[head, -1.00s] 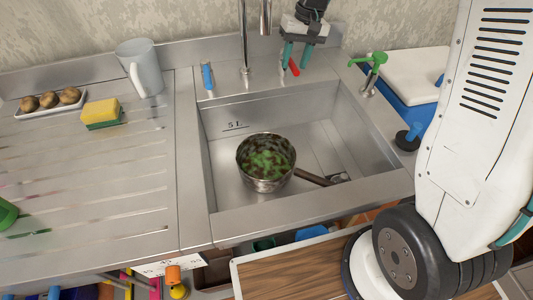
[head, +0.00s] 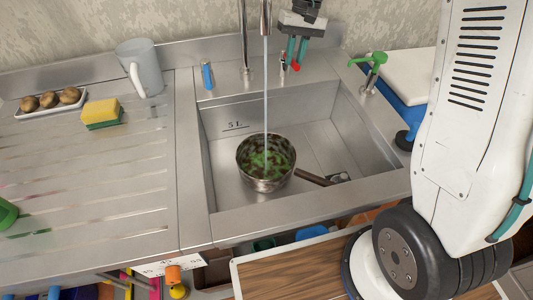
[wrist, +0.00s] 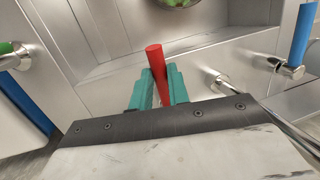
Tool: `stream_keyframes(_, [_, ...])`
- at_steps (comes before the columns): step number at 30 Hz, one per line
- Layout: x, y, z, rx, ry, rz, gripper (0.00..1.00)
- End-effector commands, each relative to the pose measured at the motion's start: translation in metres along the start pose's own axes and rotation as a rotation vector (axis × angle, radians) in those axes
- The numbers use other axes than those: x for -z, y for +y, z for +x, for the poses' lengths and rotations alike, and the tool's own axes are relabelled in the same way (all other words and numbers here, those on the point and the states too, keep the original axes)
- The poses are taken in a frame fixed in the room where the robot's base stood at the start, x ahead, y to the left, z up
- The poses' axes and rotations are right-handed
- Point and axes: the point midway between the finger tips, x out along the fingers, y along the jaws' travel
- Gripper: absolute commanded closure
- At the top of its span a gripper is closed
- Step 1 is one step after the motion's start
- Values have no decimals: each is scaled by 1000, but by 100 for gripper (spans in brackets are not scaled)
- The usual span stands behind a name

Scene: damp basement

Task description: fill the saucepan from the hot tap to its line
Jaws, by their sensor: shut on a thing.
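The saucepan (head: 266,178) stands upright in the sink under the spout, its handle (head: 314,177) pointing right. Green and dark patches show inside it; no line can be made out. A thin stream of water (head: 266,90) falls from the spout (head: 265,18) into the pan. My gripper (head: 291,60) is behind the sink, shut on the red tap lever (wrist: 154,62), which sits between its teal fingers in the wrist view. The blue tap lever (head: 207,76) stands to the left of the spout. The pan's edge also shows at the top of the wrist view (wrist: 180,2).
The sink (head: 222,190) is marked 5 L on its back wall. A grey jug (head: 144,68), a sponge (head: 102,114) and a tray of potatoes (head: 30,109) are on the drainer at left. A green-topped dispenser (head: 372,68) and a blue cool box (head: 410,95) are at right.

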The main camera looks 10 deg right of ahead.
Motion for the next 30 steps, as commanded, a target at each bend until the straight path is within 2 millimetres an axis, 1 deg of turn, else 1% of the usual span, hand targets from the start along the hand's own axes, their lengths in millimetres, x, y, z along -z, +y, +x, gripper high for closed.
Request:
stream_keyframes(3, [2, -1, -3, 0, -39, 7, 96])
stream_keyframes(14, [2, -1, -5, 0, -59, 12, 96])
stream_keyframes(24, [8, -3, -16, -1, -228, 45, 96])
stream_keyframes(30, [8, -3, -18, -1, -243, 48, 96])
